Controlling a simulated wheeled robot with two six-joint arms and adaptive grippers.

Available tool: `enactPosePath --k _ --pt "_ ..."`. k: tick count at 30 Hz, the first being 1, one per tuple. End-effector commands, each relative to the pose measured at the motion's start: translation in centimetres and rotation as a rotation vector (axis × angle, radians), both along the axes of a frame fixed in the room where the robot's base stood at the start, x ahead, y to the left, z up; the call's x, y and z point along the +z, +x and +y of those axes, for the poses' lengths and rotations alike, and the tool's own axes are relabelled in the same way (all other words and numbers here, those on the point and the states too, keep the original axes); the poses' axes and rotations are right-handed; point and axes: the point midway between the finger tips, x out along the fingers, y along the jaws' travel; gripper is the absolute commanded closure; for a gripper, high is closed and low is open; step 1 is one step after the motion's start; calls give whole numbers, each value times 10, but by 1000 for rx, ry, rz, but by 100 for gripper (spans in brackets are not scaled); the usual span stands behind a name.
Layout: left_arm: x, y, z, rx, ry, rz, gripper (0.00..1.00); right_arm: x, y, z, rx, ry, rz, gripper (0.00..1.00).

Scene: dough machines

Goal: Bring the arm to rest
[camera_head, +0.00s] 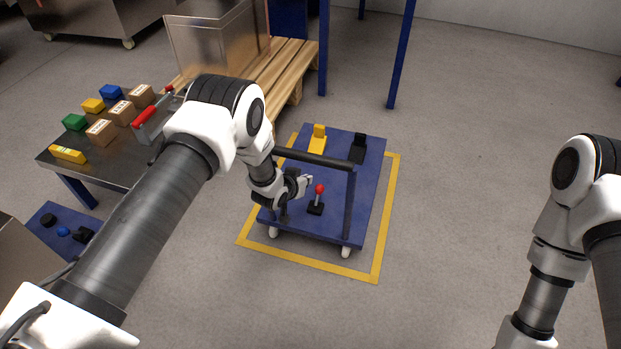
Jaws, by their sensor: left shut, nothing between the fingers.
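My left arm (150,215) reaches in from the left and bends down over a blue cart (345,222). My left gripper (303,184) is shut and empty, just left of a small red-knobbed lever (317,198) on the cart. Whether it touches the lever I cannot tell. My right arm (560,240) hangs at the right side over bare floor. Its gripper is outside the picture.
The cart stands inside a yellow floor outline (388,220), carrying a yellow part (317,140) and a black part (357,150). A metal table (115,165) at the left holds several boxes. A wooden pallet (290,62) is behind. Floor at right is free.

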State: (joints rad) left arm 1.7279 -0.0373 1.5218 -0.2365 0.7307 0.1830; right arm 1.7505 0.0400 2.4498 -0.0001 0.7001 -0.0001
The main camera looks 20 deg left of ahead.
Motion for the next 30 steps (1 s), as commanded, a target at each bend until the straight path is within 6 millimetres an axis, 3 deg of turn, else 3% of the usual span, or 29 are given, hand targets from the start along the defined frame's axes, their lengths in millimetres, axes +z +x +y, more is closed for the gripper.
enactPosePath --k 1,6,23,26,29,30 --pt "17 -6 3 1 0 0 100 12 0 0 0 0 1 60" --pt "32 -19 7 1 -1 0 100 20 0 0 0 0 1 60" --pt "28 -24 10 6 -1 9 100 19 0 0 0 0 1 60" --pt "11 -55 16 23 -3 81 100 19 0 0 0 0 1 60" --pt "-16 -119 27 62 1 229 100 19 0 0 0 0 1 60" --pt "-26 -152 31 78 7 302 100 19 0 0 0 0 1 60"
